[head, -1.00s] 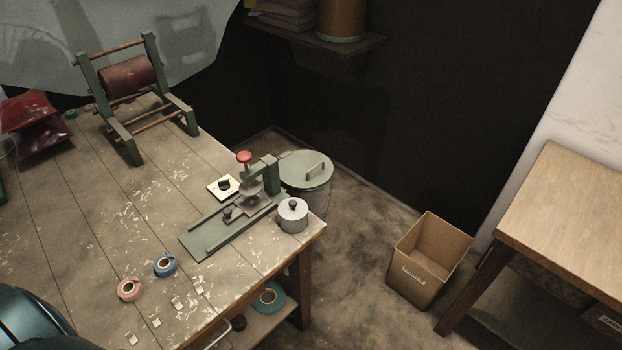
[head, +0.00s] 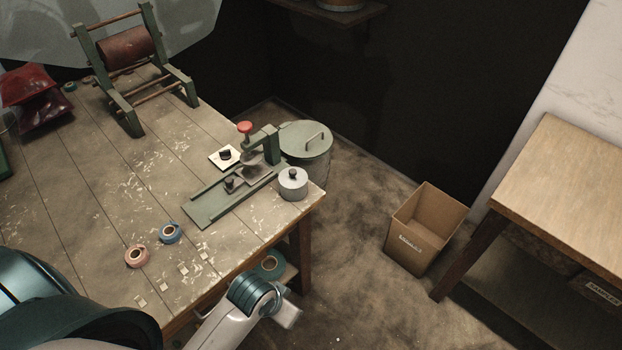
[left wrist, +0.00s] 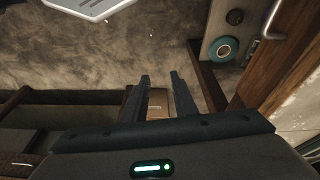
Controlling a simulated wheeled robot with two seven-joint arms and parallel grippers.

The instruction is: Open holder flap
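A green metal fixture (head: 208,205) lies on the workbench near its right corner in the head view. It has a long base plate, an upright post and a red knob (head: 245,127). I cannot make out a separate holder flap or tell whether one is open or shut. My left gripper (left wrist: 160,92) shows in the left wrist view with its two fingers apart and nothing between them. It points toward the floor, away from the fixture. My right gripper is in neither view.
The wooden workbench (head: 90,190) carries a pink tape roll (head: 136,256), a blue tape roll (head: 170,233), a grey lidded pot (head: 293,184) and a green roller stand (head: 124,110). A lidded bin (head: 306,140), a cardboard box (head: 425,228) and a second table (head: 570,190) stand beyond.

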